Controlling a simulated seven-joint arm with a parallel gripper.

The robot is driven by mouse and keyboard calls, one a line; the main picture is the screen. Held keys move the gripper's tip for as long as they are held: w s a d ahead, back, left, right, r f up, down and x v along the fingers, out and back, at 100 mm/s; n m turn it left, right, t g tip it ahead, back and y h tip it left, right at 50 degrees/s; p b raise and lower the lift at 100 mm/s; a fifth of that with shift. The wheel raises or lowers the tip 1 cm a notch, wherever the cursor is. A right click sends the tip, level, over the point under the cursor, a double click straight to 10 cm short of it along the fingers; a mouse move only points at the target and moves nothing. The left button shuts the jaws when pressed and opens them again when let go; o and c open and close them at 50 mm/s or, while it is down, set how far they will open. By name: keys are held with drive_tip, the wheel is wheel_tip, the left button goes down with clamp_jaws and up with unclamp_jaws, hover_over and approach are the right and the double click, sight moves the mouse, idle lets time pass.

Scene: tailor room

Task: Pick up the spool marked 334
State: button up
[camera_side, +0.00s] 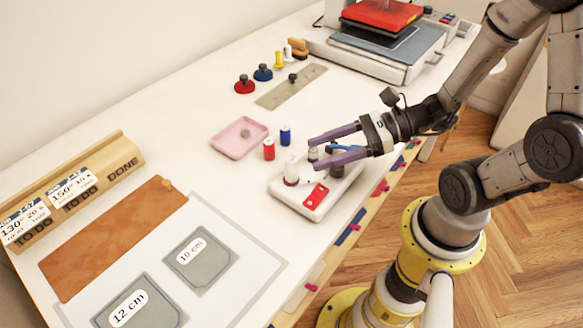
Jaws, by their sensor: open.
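A red spool (269,149) and a blue spool (285,135) stand upright on the white table beside a pink tray. A white spool-like piece (291,169) stands on the left end of a white holder (281,192). No number can be read on any of them, so I cannot tell which is marked 334. My gripper (314,152), with two purple fingers, is open and points left above the holder. Its fingertips are to the right of the red spool and near the white piece. A small grey piece shows between the fingers; whether they touch it I cannot tell.
The holder carries a red plate (316,196). Red (244,85) and blue (263,73) knobbed pieces and a grey strip (291,86) lie behind. A heat press (384,45) stands at the back. A brown mat (113,238) lies front left.

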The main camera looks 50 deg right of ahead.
sight(292, 162)
drive_tip(key=shift+x, duration=3.45)
clamp_jaws()
